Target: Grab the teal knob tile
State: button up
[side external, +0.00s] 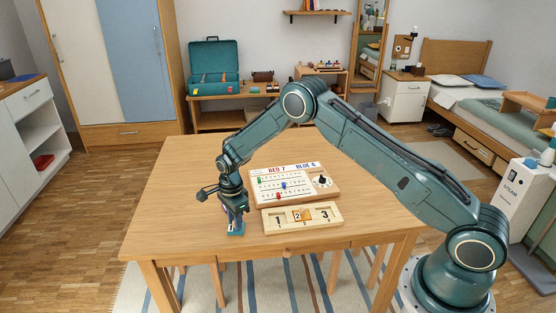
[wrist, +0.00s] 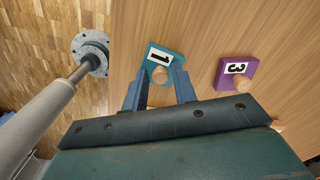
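The teal knob tile (wrist: 165,56), marked 1, lies flat on the table with a round wooden knob. In the wrist view my gripper (wrist: 159,80) is open, its two blue fingers on either side of the knob with a small gap visible. In the side view my gripper (side external: 235,213) points down just above the teal tile (side external: 236,229), of which only a small part shows. A purple knob tile (wrist: 236,73), marked 3, lies to the right of the teal tile in the wrist view. A pale wooden tray (side external: 302,228) shows 1, an orange tile 2 (side external: 303,215) and 3.
A scoreboard (side external: 265,173) with coloured pegs and a black dial stands behind the tray, to the right of my gripper. The table's front edge (side external: 270,251) is close to the tile. The table (side external: 185,175) is clear on the left.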

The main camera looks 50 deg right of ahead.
grip_shut()
jog(key=shift+r, duration=0.1)
notch_tip(320, 180, up, 20)
dwell(0.7)
dwell(0.5)
